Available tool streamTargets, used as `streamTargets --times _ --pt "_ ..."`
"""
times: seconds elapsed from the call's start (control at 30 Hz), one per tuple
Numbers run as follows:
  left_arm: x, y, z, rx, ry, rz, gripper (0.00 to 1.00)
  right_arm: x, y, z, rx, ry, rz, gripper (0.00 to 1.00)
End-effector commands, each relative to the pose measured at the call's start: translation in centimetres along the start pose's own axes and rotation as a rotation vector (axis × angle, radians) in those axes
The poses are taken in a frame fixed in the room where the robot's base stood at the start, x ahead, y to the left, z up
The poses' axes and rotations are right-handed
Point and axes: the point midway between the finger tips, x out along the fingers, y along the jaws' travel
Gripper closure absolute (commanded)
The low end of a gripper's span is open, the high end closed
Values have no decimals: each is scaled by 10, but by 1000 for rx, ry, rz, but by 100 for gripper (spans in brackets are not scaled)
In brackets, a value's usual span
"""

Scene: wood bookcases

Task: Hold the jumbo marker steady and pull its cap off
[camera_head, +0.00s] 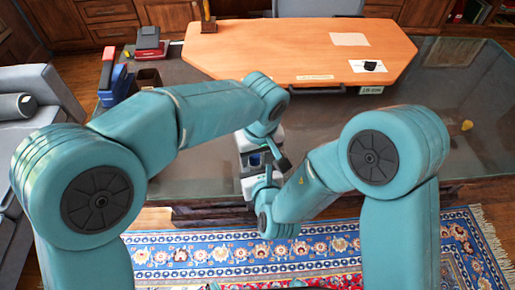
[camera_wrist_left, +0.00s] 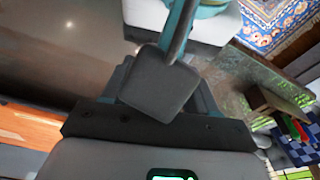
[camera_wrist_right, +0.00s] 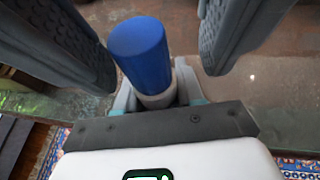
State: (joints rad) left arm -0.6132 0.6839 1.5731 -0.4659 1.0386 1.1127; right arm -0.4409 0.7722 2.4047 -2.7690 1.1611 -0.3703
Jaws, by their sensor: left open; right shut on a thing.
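The jumbo marker shows its blue cap (camera_wrist_right: 140,48) and a bit of white barrel in the right wrist view. In the head view the cap (camera_head: 255,160) is a small blue patch between my two grippers. My right gripper (camera_wrist_right: 157,92) is shut on the barrel below the cap. My left gripper (camera_head: 265,158) is open; its dark fingers appear to stand on both sides of the cap, with gaps visible in the right wrist view. In the left wrist view a dark square pad on a teal link covers the middle, and the marker is hidden.
My grippers are over the near edge of a dark glossy table (camera_head: 330,125). An orange wooden board (camera_head: 290,50) lies at its far side. A blue item (camera_head: 117,84) and a red device (camera_head: 150,45) stand at the left. A patterned rug (camera_head: 200,255) lies in front.

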Motion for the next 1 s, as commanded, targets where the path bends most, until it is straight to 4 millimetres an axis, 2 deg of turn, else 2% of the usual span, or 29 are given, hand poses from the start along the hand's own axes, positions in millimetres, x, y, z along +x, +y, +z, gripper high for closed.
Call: streamTargets --times 0.13,0.3,0.33,1.0 --pt "0 0 0 0 0 0 42 0 0 0 0 0 0 100" --pt "0 0 0 0 0 0 97 0 0 0 -1 -1 1 100" --pt "0 0 0 0 0 0 100 0 0 0 -1 -1 1 100" --pt "-4 0 -1 0 0 0 100 0 2 0 -4 -2 5 100"
